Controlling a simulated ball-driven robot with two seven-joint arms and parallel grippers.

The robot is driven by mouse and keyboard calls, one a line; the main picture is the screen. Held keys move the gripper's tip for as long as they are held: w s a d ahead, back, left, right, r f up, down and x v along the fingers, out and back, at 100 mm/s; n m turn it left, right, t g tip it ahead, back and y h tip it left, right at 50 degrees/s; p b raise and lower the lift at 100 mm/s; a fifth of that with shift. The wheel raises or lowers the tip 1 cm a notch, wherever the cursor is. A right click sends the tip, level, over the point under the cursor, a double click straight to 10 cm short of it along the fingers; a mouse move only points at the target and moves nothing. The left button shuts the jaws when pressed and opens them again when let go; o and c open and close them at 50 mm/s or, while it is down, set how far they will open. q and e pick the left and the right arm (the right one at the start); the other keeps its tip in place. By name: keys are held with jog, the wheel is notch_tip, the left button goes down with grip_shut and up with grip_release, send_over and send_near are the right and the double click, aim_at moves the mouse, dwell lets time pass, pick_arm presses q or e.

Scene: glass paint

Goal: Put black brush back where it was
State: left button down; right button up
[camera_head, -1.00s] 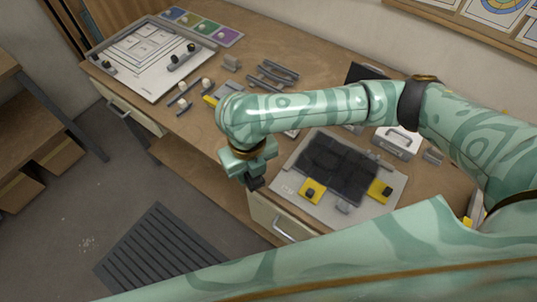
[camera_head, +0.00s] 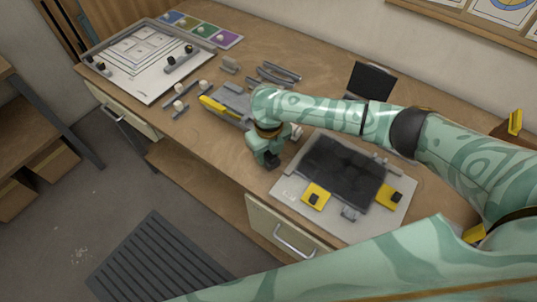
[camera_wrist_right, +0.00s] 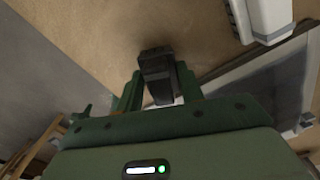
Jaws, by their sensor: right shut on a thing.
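My right gripper (camera_head: 270,163) is over the front part of the wooden workbench, just left of the board with the dark panel. It points down and is shut on a small black piece, which I take to be the black brush (camera_wrist_right: 158,75). In the right wrist view the brush sits between the green fingers, with bare wood beyond it. In the head view only a dark bit shows under the fingers. I cannot tell whether it touches the bench. My left gripper is not in view.
A light board (camera_head: 288,193) with a dark panel (camera_head: 343,170) and yellow-and-black pieces lies right of the gripper. Grey bars (camera_head: 275,75) and a yellow-ended tool (camera_head: 215,107) lie behind. A white drawing board (camera_head: 150,85) stands at left. Bare wood (camera_head: 215,145) lies left of the gripper.

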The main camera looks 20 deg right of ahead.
jog(key=shift+f, duration=0.35)
jog(key=shift+f, duration=0.1)
jog(key=shift+f, duration=0.1)
jog(key=o, duration=0.9)
notch_tip(320, 180, up, 12)
jog(key=p, duration=0.3)
jog(key=shift+r, duration=0.2)
